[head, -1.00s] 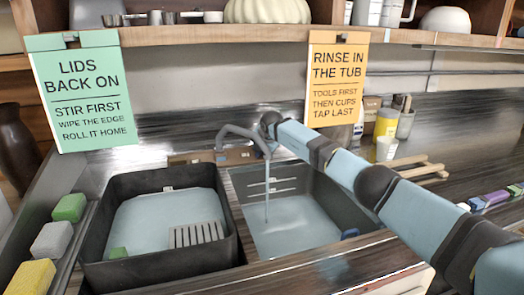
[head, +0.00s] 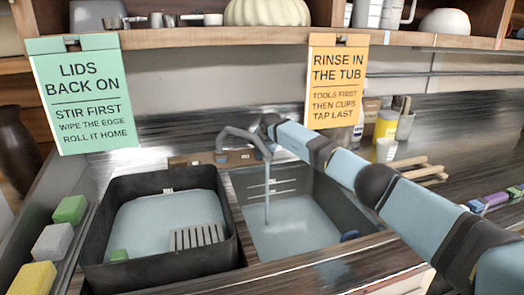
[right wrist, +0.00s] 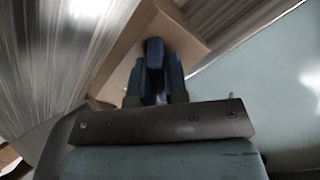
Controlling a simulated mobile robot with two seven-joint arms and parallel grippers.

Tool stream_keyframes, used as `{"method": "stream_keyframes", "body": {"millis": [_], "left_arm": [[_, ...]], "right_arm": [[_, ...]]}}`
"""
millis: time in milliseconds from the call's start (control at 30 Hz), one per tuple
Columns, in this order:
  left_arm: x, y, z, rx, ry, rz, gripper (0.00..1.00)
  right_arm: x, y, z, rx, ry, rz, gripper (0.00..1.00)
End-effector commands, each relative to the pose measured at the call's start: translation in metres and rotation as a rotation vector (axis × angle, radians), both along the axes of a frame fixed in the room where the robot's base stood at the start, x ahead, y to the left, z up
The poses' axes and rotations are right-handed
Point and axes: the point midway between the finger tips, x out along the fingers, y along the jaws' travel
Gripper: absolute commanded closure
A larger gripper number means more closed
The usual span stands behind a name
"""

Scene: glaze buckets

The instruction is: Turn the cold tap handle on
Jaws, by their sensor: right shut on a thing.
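The grey tap (head: 246,136) arches over the right basin (head: 292,228), and a stream of water (head: 267,195) falls from its spout into the basin. In the right wrist view my right gripper (right wrist: 156,78) is shut on a dark blue handle (right wrist: 154,48), in front of a tan block (right wrist: 178,30). I take this as the cold tap handle. In the head view my right arm reaches in from the lower right to behind the spout, and the gripper and held handle are hidden or too small to tell. My left gripper is not in view.
A black tub (head: 95,220) with grey liquid and a slotted rack (head: 197,236) stands left of the basin. Sponges (head: 52,240) line the left edge. A green sign (head: 80,95) and an orange sign (head: 336,85) hang from the shelf. Cups and bottles stand at the back right.

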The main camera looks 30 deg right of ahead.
Motion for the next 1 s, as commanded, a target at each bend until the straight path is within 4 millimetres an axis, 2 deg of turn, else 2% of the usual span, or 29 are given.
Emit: {"method": "stream_keyframes", "body": {"millis": [500,1000], "left_arm": [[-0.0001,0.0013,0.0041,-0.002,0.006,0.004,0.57],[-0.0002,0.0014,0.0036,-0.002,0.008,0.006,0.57]], "right_arm": [[0.0005,0.0007,0.0003,-0.179,0.042,0.249,1.0],[0.0003,0.001,-0.0006,-0.21,0.049,0.293,1.0]]}}
